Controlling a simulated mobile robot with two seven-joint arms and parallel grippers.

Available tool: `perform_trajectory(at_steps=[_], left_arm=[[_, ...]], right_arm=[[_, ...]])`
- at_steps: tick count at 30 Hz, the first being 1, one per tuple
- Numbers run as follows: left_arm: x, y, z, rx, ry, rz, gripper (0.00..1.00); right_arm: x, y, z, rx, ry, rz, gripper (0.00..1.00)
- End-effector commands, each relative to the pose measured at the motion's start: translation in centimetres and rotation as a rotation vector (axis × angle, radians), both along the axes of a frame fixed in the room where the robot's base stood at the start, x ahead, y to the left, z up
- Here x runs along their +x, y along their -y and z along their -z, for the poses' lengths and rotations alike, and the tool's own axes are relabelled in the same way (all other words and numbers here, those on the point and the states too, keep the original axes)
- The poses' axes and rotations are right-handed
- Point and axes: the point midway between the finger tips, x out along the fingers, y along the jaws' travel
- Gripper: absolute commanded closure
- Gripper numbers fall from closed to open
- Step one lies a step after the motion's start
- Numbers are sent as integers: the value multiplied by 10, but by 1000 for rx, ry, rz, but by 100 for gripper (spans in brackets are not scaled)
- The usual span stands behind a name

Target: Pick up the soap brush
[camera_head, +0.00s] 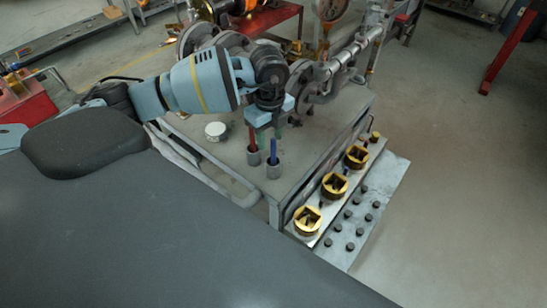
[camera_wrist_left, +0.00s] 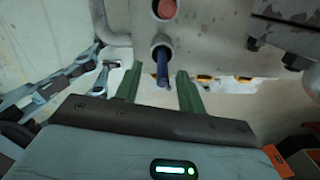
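Two upright sticks stand in small grey cups at the table's front corner, a red one (camera_head: 252,137) and a blue one (camera_head: 273,151). No label shows which is the soap brush, and their lower ends are hidden in the cups. My left gripper (camera_head: 278,131) is over the blue stick's upper end. In the left wrist view my left gripper's green fingers (camera_wrist_left: 158,88) are apart, with the blue stick (camera_wrist_left: 162,66) between them and gaps on both sides. The red stick (camera_wrist_left: 166,9) is beyond it. My right gripper is not in view.
The grey metal table (camera_head: 225,152) carries a flanged valve and pipes (camera_head: 325,75) behind the gripper. A round white-topped can (camera_head: 215,130) stands left of the cups. A side shelf holds several brass fittings (camera_head: 334,185) and dark studs. Open floor lies to the right.

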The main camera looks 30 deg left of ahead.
Motion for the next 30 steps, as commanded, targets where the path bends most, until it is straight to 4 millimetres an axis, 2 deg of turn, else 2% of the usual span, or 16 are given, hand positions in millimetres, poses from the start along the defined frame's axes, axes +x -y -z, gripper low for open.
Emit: perform_trajectory(at_steps=[4,12,15,23,30], left_arm=[[1,2,5,0,0,1,60],[3,8,42,1,-2,1,60],[2,8,49,-1,-1,2,60],[3,8,51,-1,1,3,60],[3,8,51,-1,1,3,89]], right_arm=[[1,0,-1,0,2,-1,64],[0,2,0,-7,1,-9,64],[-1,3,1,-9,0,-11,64],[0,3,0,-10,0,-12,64],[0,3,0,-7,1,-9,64]])
